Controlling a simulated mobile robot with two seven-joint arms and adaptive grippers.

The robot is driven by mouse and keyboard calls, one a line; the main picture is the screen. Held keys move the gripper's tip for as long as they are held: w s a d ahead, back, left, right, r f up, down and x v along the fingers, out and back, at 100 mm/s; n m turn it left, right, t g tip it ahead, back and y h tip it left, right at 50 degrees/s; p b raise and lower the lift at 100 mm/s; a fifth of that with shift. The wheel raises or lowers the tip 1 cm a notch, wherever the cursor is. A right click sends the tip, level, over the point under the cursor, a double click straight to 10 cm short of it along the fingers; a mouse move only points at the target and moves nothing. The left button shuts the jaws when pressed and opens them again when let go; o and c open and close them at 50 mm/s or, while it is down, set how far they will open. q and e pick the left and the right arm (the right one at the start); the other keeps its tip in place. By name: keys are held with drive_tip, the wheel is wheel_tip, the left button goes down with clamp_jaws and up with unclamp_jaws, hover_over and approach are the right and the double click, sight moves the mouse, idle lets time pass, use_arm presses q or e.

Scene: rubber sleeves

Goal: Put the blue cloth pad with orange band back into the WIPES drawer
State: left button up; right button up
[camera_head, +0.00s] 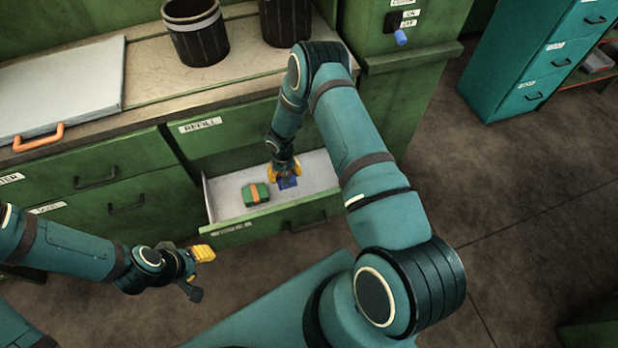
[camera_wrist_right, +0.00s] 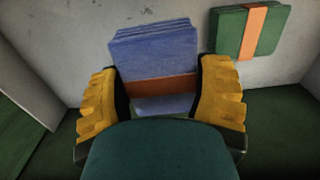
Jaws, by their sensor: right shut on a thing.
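The blue cloth pad with orange band (camera_wrist_right: 155,60) is between the yellow fingers of my right gripper (camera_wrist_right: 160,92), which is shut on it. In the head view, my right gripper (camera_head: 283,168) and the blue pad (camera_head: 287,183) are inside the outline of an open drawer (camera_head: 310,186) with a pale interior. Whether the pad touches the drawer floor is unclear. The small label on the drawer's front is too blurred to read. My left gripper (camera_head: 203,254) is in front of the cabinet, away from the drawer; its finger opening is unclear.
A green pad with orange band (camera_head: 255,194) lies in the same drawer, left of the blue pad; it also shows in the right wrist view (camera_wrist_right: 232,35). A drawer labelled REFILL (camera_head: 225,132) above is shut. Dark bins (camera_head: 196,35) stand on the countertop.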

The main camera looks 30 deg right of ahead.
hover_over(309, 182)
wheel_tip(309, 182, down, 3)
drive_tip(key=shift+f+b, duration=0.1)
drive_tip(key=shift+b, duration=0.55)
drive_tip(key=shift+f+b, duration=0.55)
drive_tip(key=shift+f, duration=1.45)
drive_tip(key=shift+r, duration=0.1)
drive_tip(key=o, duration=1.1)
